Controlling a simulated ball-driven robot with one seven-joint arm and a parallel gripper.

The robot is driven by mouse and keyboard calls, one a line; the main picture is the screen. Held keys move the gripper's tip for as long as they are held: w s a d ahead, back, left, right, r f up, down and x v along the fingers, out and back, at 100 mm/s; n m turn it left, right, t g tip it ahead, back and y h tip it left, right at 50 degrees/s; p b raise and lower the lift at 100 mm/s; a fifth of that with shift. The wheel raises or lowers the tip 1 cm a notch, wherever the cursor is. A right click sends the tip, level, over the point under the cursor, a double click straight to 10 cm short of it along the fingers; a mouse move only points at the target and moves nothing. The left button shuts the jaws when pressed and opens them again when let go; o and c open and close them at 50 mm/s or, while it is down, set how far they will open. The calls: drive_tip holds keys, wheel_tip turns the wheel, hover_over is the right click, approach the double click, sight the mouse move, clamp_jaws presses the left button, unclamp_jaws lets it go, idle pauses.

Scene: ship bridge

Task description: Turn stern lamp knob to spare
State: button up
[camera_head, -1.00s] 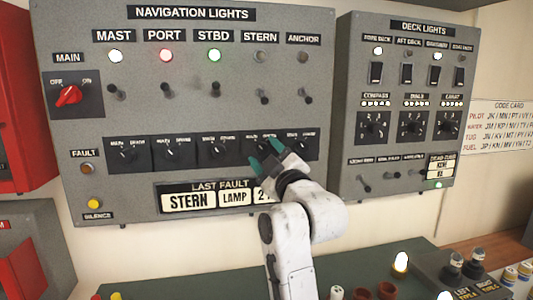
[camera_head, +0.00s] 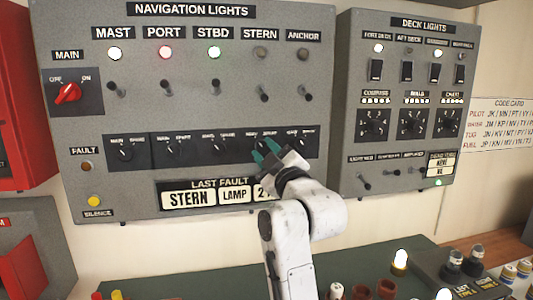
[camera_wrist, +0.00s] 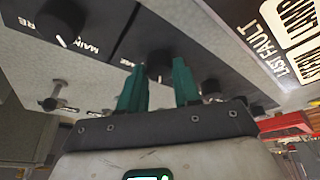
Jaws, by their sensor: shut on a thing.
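The stern lamp knob (camera_wrist: 160,66) is a dark round knob in the lower row of the navigation lights panel, fourth from the left. My gripper (camera_head: 267,153) is at this knob, and its teal fingers hide most of it in the head view. In the wrist view my gripper (camera_wrist: 159,75) has one finger on each side of the knob, closed on it. The knob's pointer direction cannot be made out. The stern indicator (camera_head: 260,52) is dark; the mast, port and starboard lamps are lit.
Neighbouring knobs stand close on both sides: the starboard knob (camera_head: 217,148) and the anchor knob (camera_head: 302,142). Toggle switches (camera_head: 264,94) stick out above. The last fault display (camera_head: 218,196) is below. The deck lights panel (camera_head: 408,25) is to the right.

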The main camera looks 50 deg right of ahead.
drive_tip(key=shift+f+m, duration=0.1)
drive_tip(key=shift+m, duration=0.2)
drive_tip(key=m+h+b, duration=0.1)
drive_tip(key=m, duration=0.1)
drive_tip(key=m+h+b, duration=0.1)
drive_tip(key=shift+w+a+f+m+b, duration=0.1)
drive_tip(key=shift+a+f+m+b, duration=0.1)
drive_tip(key=shift+m+b, duration=0.2)
drive_tip(key=m+h+b, duration=0.1)
drive_tip(key=m+b, duration=0.1)
drive_tip(key=m, duration=0.1)
drive_tip(key=m+g+h+b, duration=0.1)
drive_tip(key=m+b, duration=0.1)
drive_tip(key=m, duration=0.1)
drive_tip(key=shift+w+a+g+h, duration=0.1)
drive_tip(key=shift+g+h, duration=0.2)
drive_tip(key=shift+h, duration=0.1)
drive_tip(key=m+b, duration=0.1)
drive_tip(key=m, duration=0.1)
drive_tip(key=m+g+h+b, duration=0.1)
drive_tip(key=m+b, duration=0.1)
drive_tip(key=m, duration=0.1)
drive_tip(key=shift+a+g+h, duration=0.1)
drive_tip(key=shift+g+h, duration=0.2)
drive_tip(key=shift+w+r+m+g+h+b, duration=0.1)
drive_tip(key=shift+m+g+h+b, duration=0.15)
drive_tip(key=shift+m+b, duration=0.5)
drive_tip(key=shift+r+m+g+h+b, duration=0.15)
drive_tip(key=shift+m+g+b, duration=0.2)
drive_tip(key=shift+m, duration=1)
